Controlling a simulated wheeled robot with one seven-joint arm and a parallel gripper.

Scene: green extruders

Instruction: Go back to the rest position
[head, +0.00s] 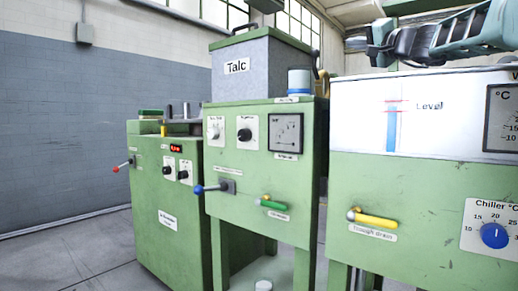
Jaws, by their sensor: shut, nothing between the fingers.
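My gripper (378,46) is at the upper right in the head view, at the left end of my teal arm. It is dark, looks shut and holds nothing. It is raised above the top edge of the white level panel (360,115) on the right green machine (400,190) and appears apart from it. The fingertips are small and partly hard to make out.
The middle green machine (265,165) carries a grey Talc hopper (262,75) and a white-and-blue cup (299,82). A lower green machine (155,190) with a red-knobbed lever (121,165) stands left. Yellow (375,220) and green (272,205) handles stick out in front. Floor at left is clear.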

